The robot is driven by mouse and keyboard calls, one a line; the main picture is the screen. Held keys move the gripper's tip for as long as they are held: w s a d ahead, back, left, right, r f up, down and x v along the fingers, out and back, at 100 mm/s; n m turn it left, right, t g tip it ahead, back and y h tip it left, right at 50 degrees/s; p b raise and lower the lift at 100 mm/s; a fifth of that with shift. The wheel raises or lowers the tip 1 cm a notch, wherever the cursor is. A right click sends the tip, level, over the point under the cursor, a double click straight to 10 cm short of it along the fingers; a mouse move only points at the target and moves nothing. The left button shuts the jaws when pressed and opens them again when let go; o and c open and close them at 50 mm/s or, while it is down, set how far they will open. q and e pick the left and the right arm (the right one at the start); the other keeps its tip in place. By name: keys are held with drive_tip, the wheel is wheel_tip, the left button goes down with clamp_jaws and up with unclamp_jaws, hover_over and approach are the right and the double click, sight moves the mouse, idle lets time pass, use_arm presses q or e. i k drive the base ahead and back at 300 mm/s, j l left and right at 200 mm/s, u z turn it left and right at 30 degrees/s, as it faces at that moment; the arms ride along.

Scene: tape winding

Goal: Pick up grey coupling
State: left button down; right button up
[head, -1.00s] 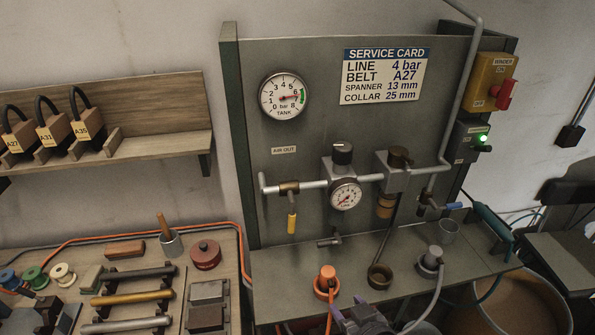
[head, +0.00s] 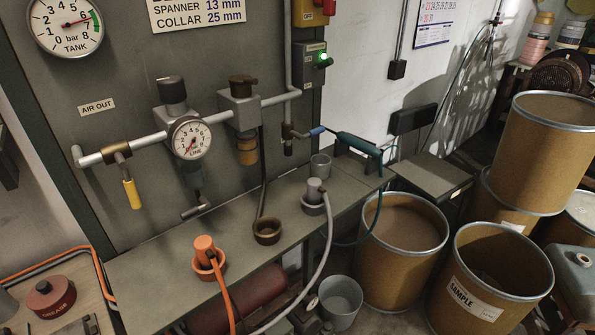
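The grey coupling (head: 315,188) stands upright in a grey round holder (head: 313,207) on the metal bench shelf. A pale grey hose (head: 327,245) runs from it down over the front edge. An orange coupling (head: 205,247) with an orange hose sits in an orange holder to the left. Neither of my grippers is in view.
A grey cup (head: 320,166) stands just behind the grey coupling. A panel with pipes and a line gauge (head: 189,139) rises behind. Fibre drums (head: 400,240) stand on the right, and a grey bucket (head: 341,300) is below.

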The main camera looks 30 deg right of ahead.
sight(315, 191)
drive_tip(key=z, duration=1.1)
